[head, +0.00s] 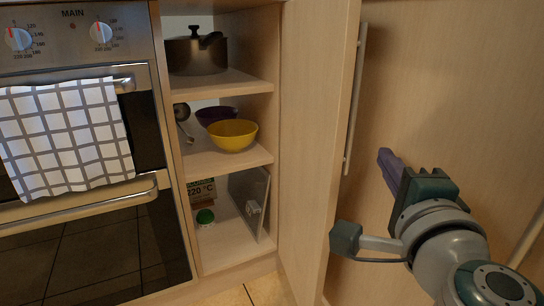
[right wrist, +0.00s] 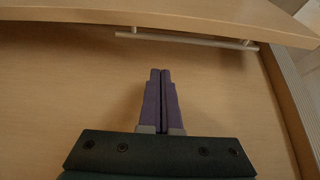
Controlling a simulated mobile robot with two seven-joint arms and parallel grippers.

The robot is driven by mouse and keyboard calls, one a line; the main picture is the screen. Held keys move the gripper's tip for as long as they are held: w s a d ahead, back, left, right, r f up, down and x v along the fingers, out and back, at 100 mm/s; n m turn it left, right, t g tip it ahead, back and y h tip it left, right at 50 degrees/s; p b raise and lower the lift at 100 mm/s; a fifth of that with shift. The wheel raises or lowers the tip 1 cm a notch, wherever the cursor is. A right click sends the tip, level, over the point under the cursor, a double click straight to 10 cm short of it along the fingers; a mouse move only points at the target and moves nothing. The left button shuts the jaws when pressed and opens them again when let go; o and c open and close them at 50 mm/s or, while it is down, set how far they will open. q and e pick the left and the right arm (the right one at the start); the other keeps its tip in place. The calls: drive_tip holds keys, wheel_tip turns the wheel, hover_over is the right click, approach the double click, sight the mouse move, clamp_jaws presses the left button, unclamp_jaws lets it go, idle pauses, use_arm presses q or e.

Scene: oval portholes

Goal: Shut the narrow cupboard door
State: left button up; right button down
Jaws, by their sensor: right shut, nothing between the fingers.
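The narrow cupboard door (head: 312,140) is light wood and stands open, swung out from the right side of the open narrow cupboard (head: 222,258). Its long metal bar handle (head: 355,98) is on the face turned to the right. My right gripper (head: 386,158) is on the right of the door, on its handle side, with its purple fingers pointing up and left. The fingers look apart from the door and handle. In the right wrist view the fingers (right wrist: 161,75) are shut together and empty, and a bar handle (right wrist: 187,38) lies beyond them. My left gripper is not in view.
The cupboard shelves hold a dark pot (head: 197,55), a purple bowl (head: 213,114), a yellow bowl (head: 233,134) and a green item (head: 205,216). An oven (head: 80,240) with a checked towel (head: 70,138) stands left. A closed wooden panel (head: 450,90) is at right.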

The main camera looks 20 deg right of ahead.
drive_tip(key=w+a+b, duration=0.1)
drive_tip(key=w, duration=0.1)
drive_tip(key=w+a+b, duration=0.1)
drive_tip(key=shift+w+a, duration=0.15)
drive_tip(key=shift+w, duration=0.25)
